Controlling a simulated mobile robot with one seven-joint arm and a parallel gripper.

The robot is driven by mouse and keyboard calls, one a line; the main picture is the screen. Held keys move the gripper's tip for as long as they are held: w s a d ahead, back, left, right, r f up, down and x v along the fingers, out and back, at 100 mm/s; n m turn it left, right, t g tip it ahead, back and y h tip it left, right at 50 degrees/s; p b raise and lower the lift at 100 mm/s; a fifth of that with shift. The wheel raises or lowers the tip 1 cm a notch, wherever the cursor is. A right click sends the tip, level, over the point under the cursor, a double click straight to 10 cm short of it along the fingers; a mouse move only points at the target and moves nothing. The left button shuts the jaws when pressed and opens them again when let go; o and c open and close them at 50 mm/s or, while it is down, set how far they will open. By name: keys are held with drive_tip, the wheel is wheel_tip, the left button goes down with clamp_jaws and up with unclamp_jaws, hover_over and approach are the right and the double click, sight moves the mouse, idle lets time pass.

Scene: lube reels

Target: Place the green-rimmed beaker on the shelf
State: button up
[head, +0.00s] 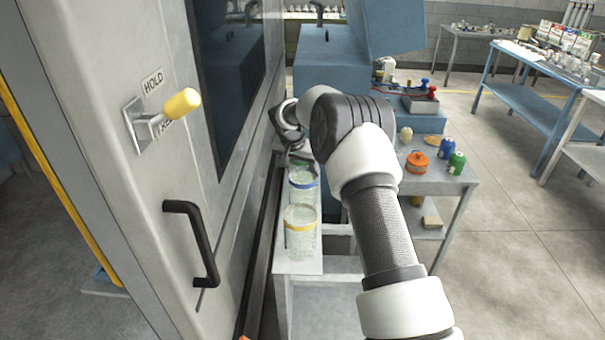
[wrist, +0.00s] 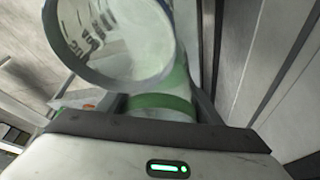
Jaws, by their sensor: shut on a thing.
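My gripper (wrist: 162,112) is shut on the green-rimmed beaker (wrist: 165,103), whose green band shows between the dark fingers in the wrist view. In the head view my gripper (head: 297,156) is beyond the blue-rimmed beaker (head: 303,184), and I cannot make out the held beaker there. A clear beaker mouth with a pale bluish rim (wrist: 118,82) overlaps the held one in the wrist view. The blue-rimmed beaker and a yellow-rimmed beaker (head: 300,240) stand upright on a narrow grey shelf top (head: 293,266). I cannot tell if the held beaker touches a surface.
A tall grey machine cabinet (head: 150,60) with a black handle (head: 193,243) stands close on the left. A grey cart (head: 463,178) on the right carries an orange pot (head: 417,163), a blue bottle (head: 446,148) and a green bottle (head: 457,163). Open floor lies farther right.

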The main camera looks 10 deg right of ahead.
drive_tip(key=shift+f, duration=0.5)
drive_tip(key=shift+f, duration=0.2)
drive_tip(key=o, duration=1.3)
